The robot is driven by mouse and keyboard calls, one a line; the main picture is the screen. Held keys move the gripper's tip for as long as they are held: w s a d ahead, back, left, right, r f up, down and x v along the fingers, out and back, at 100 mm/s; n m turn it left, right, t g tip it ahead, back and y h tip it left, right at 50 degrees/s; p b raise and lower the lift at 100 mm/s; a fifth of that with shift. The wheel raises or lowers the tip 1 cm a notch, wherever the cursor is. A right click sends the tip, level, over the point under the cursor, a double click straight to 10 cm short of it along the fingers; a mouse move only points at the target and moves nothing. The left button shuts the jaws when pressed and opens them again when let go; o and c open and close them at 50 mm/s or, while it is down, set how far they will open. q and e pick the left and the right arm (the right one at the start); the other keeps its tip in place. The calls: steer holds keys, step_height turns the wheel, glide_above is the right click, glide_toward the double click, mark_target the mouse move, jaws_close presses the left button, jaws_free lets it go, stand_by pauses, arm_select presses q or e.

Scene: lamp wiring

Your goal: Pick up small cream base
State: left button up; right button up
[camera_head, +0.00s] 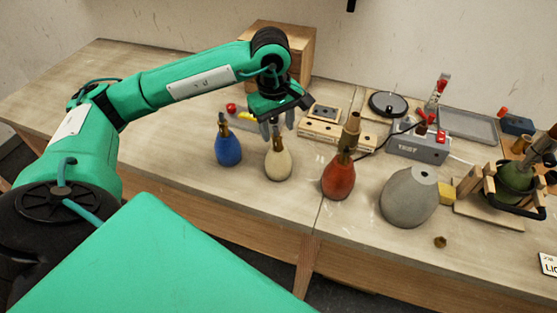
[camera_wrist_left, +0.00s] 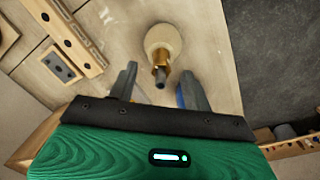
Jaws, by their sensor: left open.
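The small cream base (camera_head: 279,164) stands upright on the table, between a blue base (camera_head: 228,148) and a red base (camera_head: 338,178). A brass fitting rises from its top. My left gripper (camera_head: 276,128) is open just above it, its fingers near the height of the fitting. In the left wrist view the cream base (camera_wrist_left: 163,38) sits ahead of the open fingers (camera_wrist_left: 158,85), and its brass fitting points between them. The gripper does not hold it. My right gripper is not in view.
A large grey base (camera_head: 408,197) stands right of the red base. Behind are wooden blocks with holes (camera_head: 325,127), a grey TEST box (camera_head: 418,146) and a grey tray (camera_head: 467,125). A green base sits in a wooden stand (camera_head: 497,212) at right. The table front is mostly clear.

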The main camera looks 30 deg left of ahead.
mark_target(277, 135)
arm_select(q)
steer(key=shift+w+a+f+p, duration=0.15)
steer(key=shift+f+p, duration=0.5)
steer(key=shift+f, duration=1.45)
jaws_close()
steer(key=shift+r, duration=0.1)
